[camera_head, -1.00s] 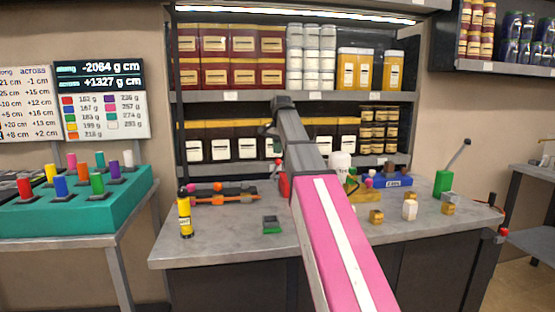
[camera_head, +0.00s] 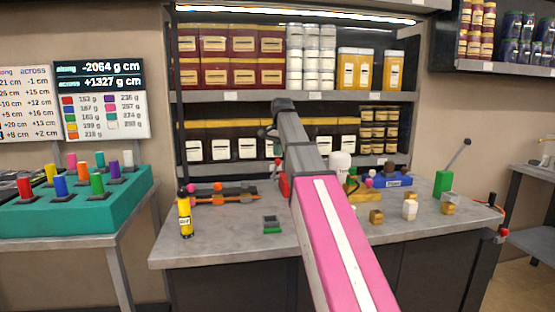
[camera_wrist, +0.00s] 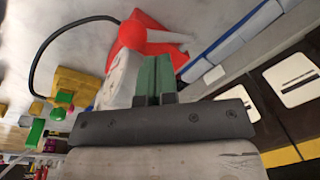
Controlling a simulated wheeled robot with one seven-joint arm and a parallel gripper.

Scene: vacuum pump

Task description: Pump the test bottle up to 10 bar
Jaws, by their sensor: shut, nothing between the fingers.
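A red pump-like body (camera_wrist: 140,35) with a white stub, a pale round face that looks like a gauge (camera_wrist: 120,78) and a black hose fills the upper middle of the wrist view. In the head view the red body (camera_head: 284,186) is partly hidden behind my arm. My gripper (camera_wrist: 153,75) has green fingers that are shut and empty, pointing at the red body and close to it. I cannot tell whether they touch it. A white bottle-like thing (camera_head: 340,164) stands right of my arm; I cannot tell whether it is the test bottle. No pressure reading is legible.
The hose runs to a yellow block (camera_wrist: 78,88) with coloured knobs. A blue block (camera_head: 398,182) and a green box with a lever (camera_head: 443,184) stand to the right. A yellow-black canister (camera_head: 185,215) stands left on the grey bench (camera_head: 215,248). Shelves rise behind.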

